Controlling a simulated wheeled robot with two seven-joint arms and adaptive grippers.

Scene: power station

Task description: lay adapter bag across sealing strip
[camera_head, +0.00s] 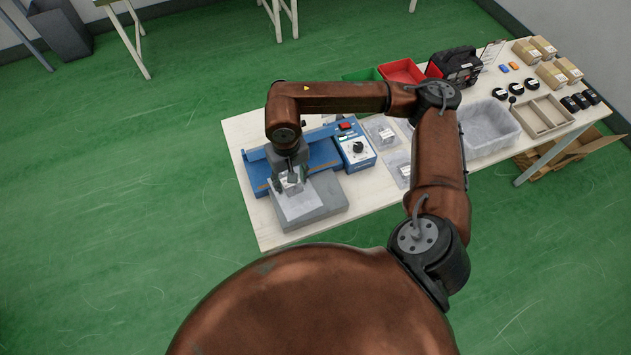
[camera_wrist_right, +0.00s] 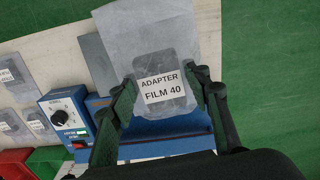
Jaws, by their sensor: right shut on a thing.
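The adapter bag (camera_head: 297,204) is a translucent bag with a white label, which reads "ADAPTER FILM 40" in the right wrist view (camera_wrist_right: 165,88). My right gripper (camera_head: 289,182) is shut on the bag, with one finger at each side of it in the wrist view. The blue sealer (camera_head: 256,169) lies just behind and under the gripper. Its sealing strip is mostly hidden by the gripper and bag. The bag hangs over the grey block (camera_head: 328,193) in front of the sealer. I cannot tell whether it touches the block. My left gripper is not in view.
The sealer's control box (camera_head: 356,149) with a dial stands to its right. More bags (camera_head: 379,130) lie beyond it. A clear bin (camera_head: 487,128), a red bin (camera_head: 402,71) and a wooden divided tray (camera_head: 542,115) stand farther right. The table's front left corner is bare.

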